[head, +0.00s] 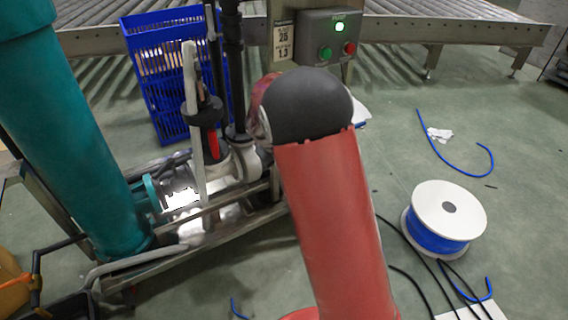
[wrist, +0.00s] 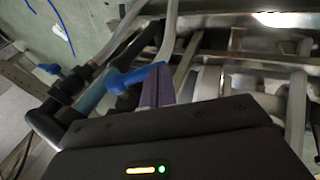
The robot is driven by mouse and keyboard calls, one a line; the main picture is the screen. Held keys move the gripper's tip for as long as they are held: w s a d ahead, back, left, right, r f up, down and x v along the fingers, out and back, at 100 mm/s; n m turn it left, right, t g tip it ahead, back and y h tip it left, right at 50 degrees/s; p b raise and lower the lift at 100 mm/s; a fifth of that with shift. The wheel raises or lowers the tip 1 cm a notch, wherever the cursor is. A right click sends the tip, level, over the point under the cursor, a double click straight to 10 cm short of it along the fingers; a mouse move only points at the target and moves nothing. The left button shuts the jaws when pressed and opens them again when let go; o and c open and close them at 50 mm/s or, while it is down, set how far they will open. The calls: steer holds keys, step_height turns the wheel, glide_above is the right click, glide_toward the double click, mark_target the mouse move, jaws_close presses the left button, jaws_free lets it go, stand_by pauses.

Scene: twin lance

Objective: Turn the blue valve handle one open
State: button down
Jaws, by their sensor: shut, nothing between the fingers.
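In the wrist view a blue valve handle (wrist: 135,77) lies just left of my gripper (wrist: 158,86), angled up toward the fingertips. The fingers are together with nothing between them. The handle's right end meets the fingers in the picture; I cannot tell whether they touch. A second blue handle (wrist: 47,69) is smaller and farther left, by dark pipe fittings. Which of the two is handle one is not marked. In the head view my red arm covers the middle, and neither my gripper nor the blue handles can be made out.
Grey pipes and frame bars (wrist: 235,60) crowd the right of the wrist view. In the head view a teal column (head: 70,130) and a pump frame (head: 205,228) stand left. A cable spool (head: 436,236) and loose cables lie right on open floor.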

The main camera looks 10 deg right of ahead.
steer(key=shift+s+d+b+x, duration=0.1)
steer(key=shift+s+b+x, duration=0.05)
steer(key=shift+b+x, duration=0.8)
steer(key=shift+s+d+b+x, duration=0.1)
steer(key=shift+b+x, duration=0.7)
steer(key=shift+b, duration=0.2)
steer(key=shift+s+d+b+x, duration=0.15)
steer(key=shift+b+x, duration=0.75)
steer(key=shift+b, duration=0.1)
